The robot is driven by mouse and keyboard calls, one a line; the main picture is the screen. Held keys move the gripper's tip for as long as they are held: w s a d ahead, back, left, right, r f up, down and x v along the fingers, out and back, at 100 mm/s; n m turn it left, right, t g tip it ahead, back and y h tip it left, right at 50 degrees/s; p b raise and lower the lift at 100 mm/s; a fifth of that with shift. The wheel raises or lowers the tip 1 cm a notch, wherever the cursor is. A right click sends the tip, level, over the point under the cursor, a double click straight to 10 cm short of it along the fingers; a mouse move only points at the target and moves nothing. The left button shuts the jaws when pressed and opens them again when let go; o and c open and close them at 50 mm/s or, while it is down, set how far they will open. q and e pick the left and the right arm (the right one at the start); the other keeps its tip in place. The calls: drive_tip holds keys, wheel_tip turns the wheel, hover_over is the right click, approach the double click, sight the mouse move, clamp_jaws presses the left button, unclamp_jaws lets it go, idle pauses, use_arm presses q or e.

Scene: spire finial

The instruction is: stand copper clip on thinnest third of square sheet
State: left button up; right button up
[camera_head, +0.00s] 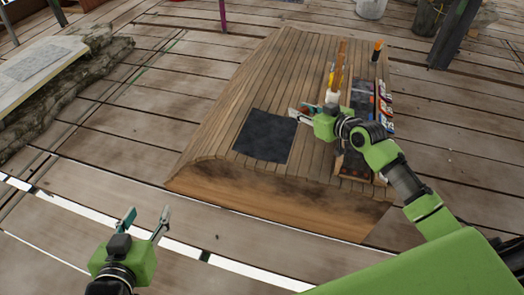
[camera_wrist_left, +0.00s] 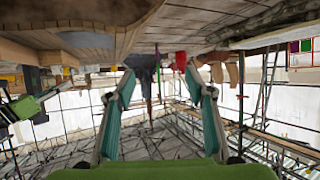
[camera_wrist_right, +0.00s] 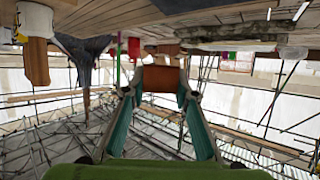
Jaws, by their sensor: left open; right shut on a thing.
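The dark square sheet (camera_head: 265,135) lies flat on the curved plank-topped wooden block. Its thickness differences cannot be made out. My right gripper (camera_head: 294,113) is above or beside the sheet's upper right corner; its exact height is unclear. In the right wrist view, my right gripper is shut on a copper-brown piece (camera_wrist_right: 161,79), which looks like the copper clip, held between its fingertips. The clip is too small to make out in the head view. My left gripper (camera_head: 147,220) is open and empty, in front of the block at the lower left.
A long tray (camera_head: 343,163) with bottles and tools stands on the block's right side, beside my right gripper. A stone slab with a paper (camera_head: 42,62) is at the far left. A bucket (camera_head: 371,8) stands at the back. The block's left planks are clear.

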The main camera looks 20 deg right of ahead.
wheel_tip(320, 180, down, 3)
drive_tip(key=w+d, duration=0.2)
use_arm(q)
wheel_tip(320, 180, up, 17)
drive_tip(key=w+d+t+h+b, duration=0.2)
drive_tip(key=d+t+h+b, duration=0.15)
drive_tip(key=t, duration=0.55)
use_arm(e)
drive_tip(key=m+h, duration=0.1)
hover_over(264, 152)
drive_tip(key=shift+t, duration=0.3)
drive_tip(key=f, duration=0.9)
drive_tip(key=shift+d+f, duration=0.35)
drive_tip(key=shift+a+f, duration=0.2)
drive_tip(key=shift+f, duration=0.05)
use_arm(q)
drive_tip(key=s+a+r+t+h+b, duration=0.1)
drive_tip(key=s+r+t, duration=0.3)
drive_tip(key=r, duration=0.4)
drive_tip(key=shift+s+m+t+b, duration=0.3)
drive_tip(key=shift+s+t+b, duration=0.1)
drive_tip(key=shift+t, duration=0.1)
use_arm(e)
wheel_tip(264, 152, down, 3)
drive_tip(key=shift+a+f, duration=0.15)
use_arm(q)
drive_tip(key=shift+a, duration=0.1)
